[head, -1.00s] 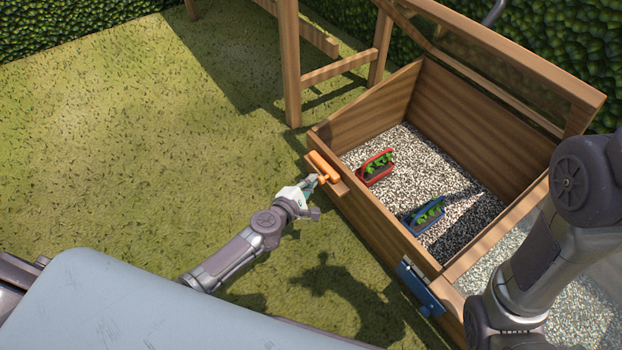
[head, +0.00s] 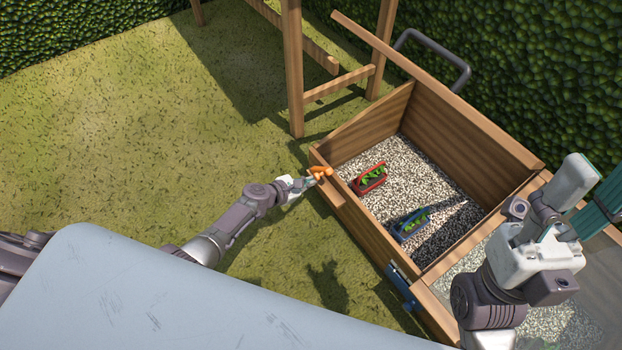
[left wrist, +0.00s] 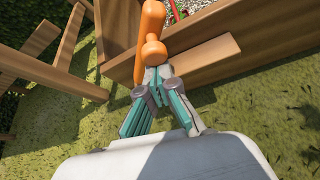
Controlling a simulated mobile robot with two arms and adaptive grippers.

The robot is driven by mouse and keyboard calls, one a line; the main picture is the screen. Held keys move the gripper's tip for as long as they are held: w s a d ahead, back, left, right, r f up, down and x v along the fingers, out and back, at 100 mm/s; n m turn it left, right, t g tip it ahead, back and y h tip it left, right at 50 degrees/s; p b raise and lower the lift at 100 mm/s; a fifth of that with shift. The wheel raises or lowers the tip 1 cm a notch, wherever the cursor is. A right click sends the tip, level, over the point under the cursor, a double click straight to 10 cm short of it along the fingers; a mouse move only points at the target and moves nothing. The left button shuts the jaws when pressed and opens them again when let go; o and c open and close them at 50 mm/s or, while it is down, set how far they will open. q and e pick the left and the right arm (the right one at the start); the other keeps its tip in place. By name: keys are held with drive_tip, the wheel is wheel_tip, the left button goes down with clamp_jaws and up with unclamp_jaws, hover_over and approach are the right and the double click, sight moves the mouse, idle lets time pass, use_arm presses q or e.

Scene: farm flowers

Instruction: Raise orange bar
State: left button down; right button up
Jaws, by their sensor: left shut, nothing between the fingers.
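The orange bar (head: 321,171) is at the left end of the wooden box's front wall, by a small wooden block. It also shows in the left wrist view (left wrist: 151,20), with a rounded orange knob facing my fingers. My left gripper (head: 306,183) is shut and empty, with its teal fingertips (left wrist: 157,76) right at the knob; I cannot tell if they touch. My right gripper (head: 601,205) is at the right edge of the head view, teal fingers partly cut off, away from the orange bar.
The wooden box (head: 349,215) holds gravel, a red planter (head: 370,184) and a blue planter (head: 398,229). A blue latch (head: 403,283) is on its front. The thin-edged lid (head: 440,92) stands open, with a grey handle (head: 457,62) behind. Grass is clear at left; hedges stand behind.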

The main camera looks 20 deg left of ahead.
sight(318, 170)
use_arm(q)
drive_tip(key=w+a+n+g+h, duration=0.1)
drive_tip(key=a+r+n+h, duration=0.1)
drive_tip(key=shift+w+r+n+g, duration=0.3)
drive_tip(key=shift+w+n+g, duration=0.05)
drive_tip(key=shift+n+g, duration=0.05)
drive_tip(key=shift+w+a+h+b, duration=0.1)
drive_tip(key=shift+w+h+b, duration=0.05)
drive_tip(key=shift+h+b, duration=0.2)
drive_tip(key=shift+r, duration=0.1)
drive_tip(key=shift+r+p, duration=0.15)
drive_tip(key=shift+p, duration=0.2)
